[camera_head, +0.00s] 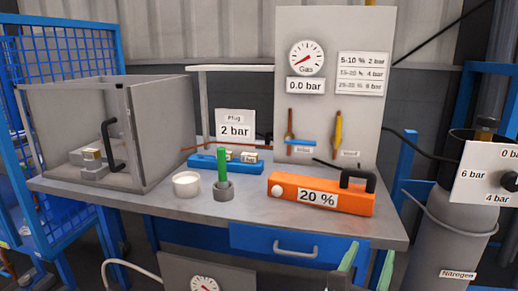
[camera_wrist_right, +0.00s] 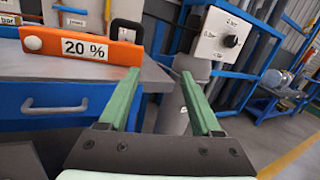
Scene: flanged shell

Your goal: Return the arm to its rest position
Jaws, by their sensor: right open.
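My right gripper (camera_head: 367,262) shows at the bottom right of the head view, in front of the bench's front edge and below its top. In the right wrist view its two green fingers (camera_wrist_right: 162,98) stand wide apart with nothing between them. The orange device marked 20 % (camera_head: 322,194) lies on the bench beyond the gripper, apart from it, and also shows at the upper left of the right wrist view (camera_wrist_right: 80,46). My left gripper is not in view.
The grey bench (camera_head: 150,200) has a blue drawer (camera_head: 290,243). A nitrogen cylinder (camera_head: 445,240) stands at the right.

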